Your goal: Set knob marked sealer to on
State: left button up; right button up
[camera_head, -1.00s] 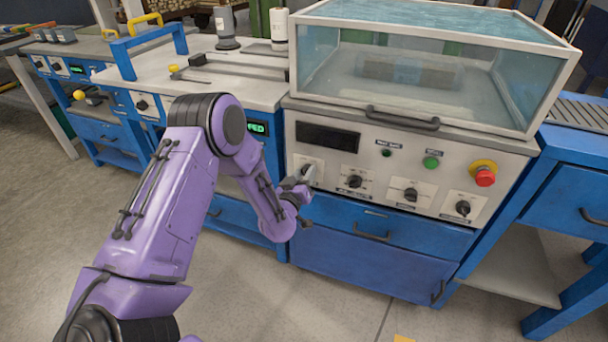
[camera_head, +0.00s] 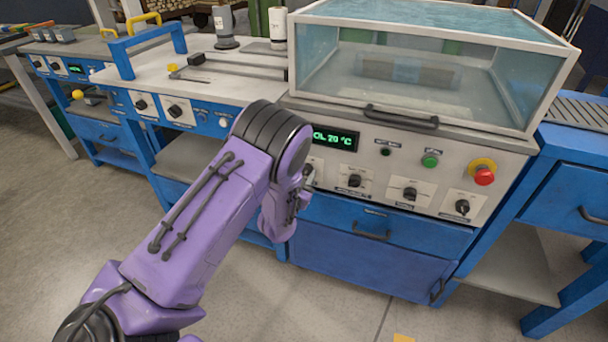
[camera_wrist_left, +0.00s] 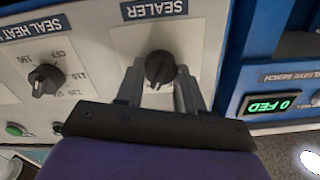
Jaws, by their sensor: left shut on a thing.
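The sealer knob (camera_wrist_left: 158,65) is a black dial on a white plate marked SEALER, upside down in the left wrist view. My left gripper (camera_wrist_left: 160,78) has one finger on each side of the knob and is shut on it. In the head view my purple left arm hides most of this knob and the gripper at the panel's left end. The display (camera_head: 334,138) above reads "OL 20 °C" in green, its left end hidden. My right gripper is not in view.
The seal heat knob (camera_wrist_left: 45,78) sits beside the sealer knob. Other knobs (camera_head: 410,193), a green button (camera_head: 430,161) and a red stop button (camera_head: 484,175) are farther right. A clear hood (camera_head: 430,70) stands above the panel, and blue drawers (camera_head: 370,262) are below.

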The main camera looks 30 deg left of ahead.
pick_arm(q)
jog(key=shift+f, duration=0.1)
dwell(0.3)
jog(key=o, duration=1)
jog(key=shift+o, duration=0.2)
jog(key=v, duration=1)
jog(key=shift+s, duration=0.35)
